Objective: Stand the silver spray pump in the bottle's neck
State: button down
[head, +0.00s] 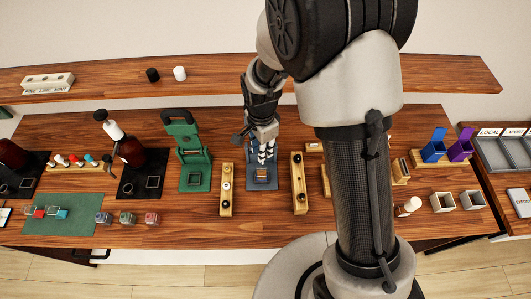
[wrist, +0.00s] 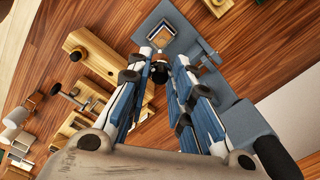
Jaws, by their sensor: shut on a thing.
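My gripper (head: 266,155) points down over a blue-grey stand (head: 257,186) at the middle of the table. In the wrist view my gripper (wrist: 163,60) has its blue-and-white fingers close together around a small dark thing (wrist: 160,72). The fingers hide most of it, and I cannot tell whether it is the silver spray pump. The blue-grey stand also shows beyond the fingertips (wrist: 186,42). A brown bottle (head: 131,153) with a white and black top stands on a black mat to the left. Another brown bottle (head: 11,154) is at the left edge. Which bottle is the task's is unclear.
Wooden racks with knobs stand close on both sides of the stand, left (head: 226,205) and right (head: 299,199). A green stand (head: 194,180) is further left. Blue (head: 434,150) and purple (head: 461,150) holders are at the right. A shelf (head: 220,76) runs behind. The table's front strip is mostly clear.

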jog(key=shift+a, duration=0.25)
jog(key=shift+w, duration=0.1)
jog(key=shift+f, duration=0.1)
jog(key=shift+f+b, duration=1.8)
jog(key=shift+f, duration=0.2)
jog(key=shift+f+b, duration=2)
jog(key=shift+f, duration=0.45)
jog(key=c, duration=1.3)
grip_release()
jog(key=shift+c, duration=0.2)
